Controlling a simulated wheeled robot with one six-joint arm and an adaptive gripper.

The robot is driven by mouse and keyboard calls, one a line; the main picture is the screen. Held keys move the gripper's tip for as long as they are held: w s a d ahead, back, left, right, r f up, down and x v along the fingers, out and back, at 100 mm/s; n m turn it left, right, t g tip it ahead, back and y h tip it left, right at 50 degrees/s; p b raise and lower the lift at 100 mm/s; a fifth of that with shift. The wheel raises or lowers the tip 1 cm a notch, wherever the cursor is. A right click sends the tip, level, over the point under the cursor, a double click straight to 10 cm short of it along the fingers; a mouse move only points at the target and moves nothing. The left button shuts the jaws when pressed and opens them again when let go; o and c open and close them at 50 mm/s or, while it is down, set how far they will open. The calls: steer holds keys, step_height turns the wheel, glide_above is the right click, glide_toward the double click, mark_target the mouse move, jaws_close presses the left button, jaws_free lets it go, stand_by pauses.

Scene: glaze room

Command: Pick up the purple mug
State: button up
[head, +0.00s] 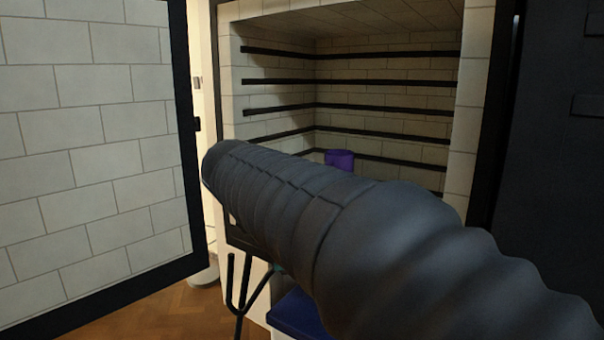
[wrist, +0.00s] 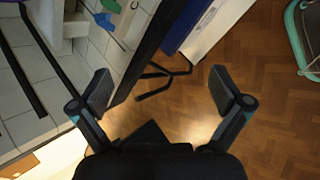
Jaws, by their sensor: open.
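The purple mug (head: 340,158) stands inside the brick-lined kiln (head: 388,135), low in the chamber in the head view. My arm crosses in front and hides its lower part. No handle shows. I cannot make out the mug in the wrist view. My gripper (wrist: 163,92) is open in the wrist view, with nothing between its fingers. Wooden floor and dark stand legs show beyond them. My gripper is hidden in the head view.
The kiln door (head: 95,150) stands open at the left, its dark edge beside the opening. Dark ledges (head: 350,54) line the chamber walls. A dark-legged stand (wrist: 165,75) is below. A teal-framed object (wrist: 295,30) is at the right. Bare wooden floor (wrist: 255,70) lies between.

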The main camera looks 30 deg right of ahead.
mark_target(337, 166)
steer(key=w+d+r+n+g+h, duration=0.2)
steer(key=w+d+r+n+h, duration=0.55)
steer(key=w+d+r, duration=0.5)
steer(key=shift+n+g, duration=0.3)
steer(key=shift+n, duration=0.15)
steer(key=x, duration=0.5)
steer(key=w+f+x, duration=0.1)
steer(key=x, duration=0.2)
steer(key=shift+s+a, duration=0.1)
steer(key=shift+a, duration=0.2)
steer(key=shift+y, duration=0.25)
steer(key=shift+w+x, duration=0.15)
steer(key=shift+x, duration=1.2)
steer(key=shift+w+x, duration=0.15)
steer(key=shift+x, duration=1.15)
steer(key=c, duration=1.2)
steer(key=shift+c, duration=0.6)
steer(key=shift+r, duration=0.1)
